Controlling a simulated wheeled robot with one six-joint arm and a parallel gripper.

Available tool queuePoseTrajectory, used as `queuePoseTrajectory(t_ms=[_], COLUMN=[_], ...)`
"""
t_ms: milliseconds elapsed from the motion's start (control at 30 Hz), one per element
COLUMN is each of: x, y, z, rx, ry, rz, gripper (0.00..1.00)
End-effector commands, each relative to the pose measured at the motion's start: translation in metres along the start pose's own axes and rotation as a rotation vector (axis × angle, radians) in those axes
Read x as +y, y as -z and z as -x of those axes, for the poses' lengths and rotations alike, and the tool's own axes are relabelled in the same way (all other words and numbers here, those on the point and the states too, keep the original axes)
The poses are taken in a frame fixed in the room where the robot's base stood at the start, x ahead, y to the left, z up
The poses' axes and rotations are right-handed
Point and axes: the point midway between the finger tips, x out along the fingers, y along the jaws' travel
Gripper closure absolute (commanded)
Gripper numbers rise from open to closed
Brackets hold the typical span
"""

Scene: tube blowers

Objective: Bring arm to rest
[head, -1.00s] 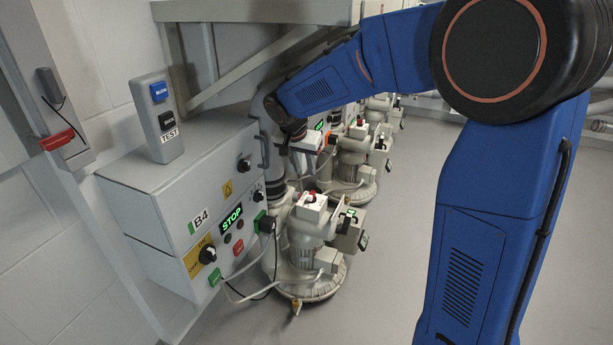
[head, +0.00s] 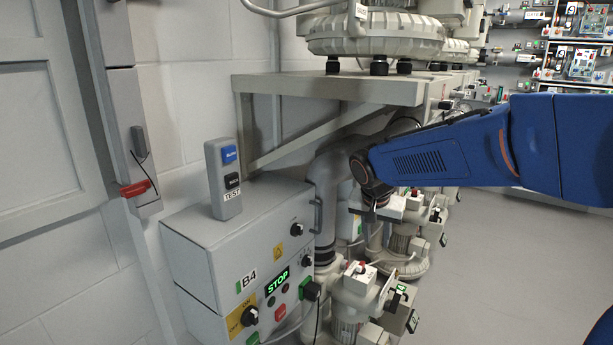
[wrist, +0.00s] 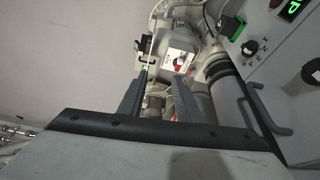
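My blue arm (head: 430,160) reaches in from the right in the head view. Its end is bent down beside the grey pipe, under the shelf bracket. In the wrist view my gripper (wrist: 160,82) has its two fingers apart, with a gap between them and nothing held. Beyond the fingers are a blower's pale casing and a small white box with a red knob (wrist: 180,60). The fingertips are small and dim, and I cannot tell how far they are from the casing. In the head view the fingers cannot be made out clearly.
Control cabinet B4 (head: 200,255) reads STOP. A grey TEST pendant (head: 224,180) stands on it. A shelf (head: 330,90) carrying blowers is above my arm's end. A grey pipe (head: 328,185) and floor blowers (head: 352,305) are close by. Open floor (head: 510,260) lies to the right.

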Motion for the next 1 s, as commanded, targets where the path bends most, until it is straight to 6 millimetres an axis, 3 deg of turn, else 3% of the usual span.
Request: queuePoseTrajectory(t_ms=[100,500,800,1000], x=[0.035,0.129,0.183,0.208], y=[-0.017,-0.088,-0.152,-0.193], z=[0.017,0.052,0.062,0.061], rx=[-0.005,-0.01,0.009,0.03], ry=[0.02,0.091,0.149,0.183], rz=[0.043,0.213,0.345,0.427], gripper=[0.69,0.69,0.69,0.69])
